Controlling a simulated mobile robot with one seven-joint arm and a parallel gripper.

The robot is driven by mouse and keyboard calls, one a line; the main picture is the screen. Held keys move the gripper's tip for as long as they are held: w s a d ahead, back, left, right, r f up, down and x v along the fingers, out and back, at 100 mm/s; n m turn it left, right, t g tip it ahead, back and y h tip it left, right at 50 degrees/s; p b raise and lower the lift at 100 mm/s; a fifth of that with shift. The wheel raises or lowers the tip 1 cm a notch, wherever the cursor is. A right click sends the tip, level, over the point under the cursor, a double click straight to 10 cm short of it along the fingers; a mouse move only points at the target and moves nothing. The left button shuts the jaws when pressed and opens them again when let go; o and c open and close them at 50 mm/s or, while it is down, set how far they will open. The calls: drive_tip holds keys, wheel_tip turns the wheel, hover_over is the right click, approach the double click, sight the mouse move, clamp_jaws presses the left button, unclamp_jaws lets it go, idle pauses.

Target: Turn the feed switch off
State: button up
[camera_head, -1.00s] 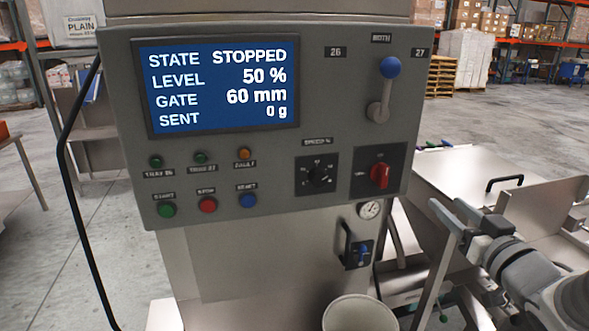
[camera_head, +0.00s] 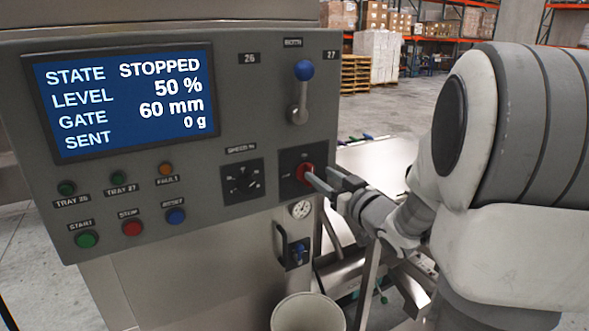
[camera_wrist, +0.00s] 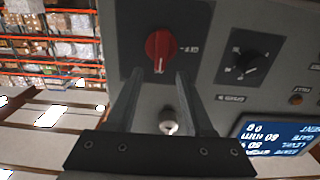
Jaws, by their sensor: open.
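The red rotary switch (camera_head: 305,173) sits on a dark square plate at the lower right of the grey control panel (camera_head: 120,190). In the wrist view the red knob (camera_wrist: 160,46) shows above my fingertips, its pale pointer mark pointing down. A label that seems to read OFF lies to its right, upside down, so on the panel's left side of the knob. My gripper (camera_head: 318,180) is at the panel just right of the knob, fingers pointing at it. In the wrist view my gripper (camera_wrist: 160,75) is open and empty; contact with the knob cannot be told.
A blue-knobbed lever (camera_head: 300,90) stands above the switch. A black speed dial (camera_head: 242,181) is on its left. Push buttons and a screen (camera_head: 130,100) reading STOPPED are farther left.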

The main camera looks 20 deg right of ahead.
sight(312, 169)
drive_tip(key=shift+w+a, duration=0.2)
drive_tip(key=shift+w, duration=0.7)
drive_tip(key=shift+w+a, duration=0.2)
drive_tip(key=shift+w, duration=0.7)
clamp_jaws()
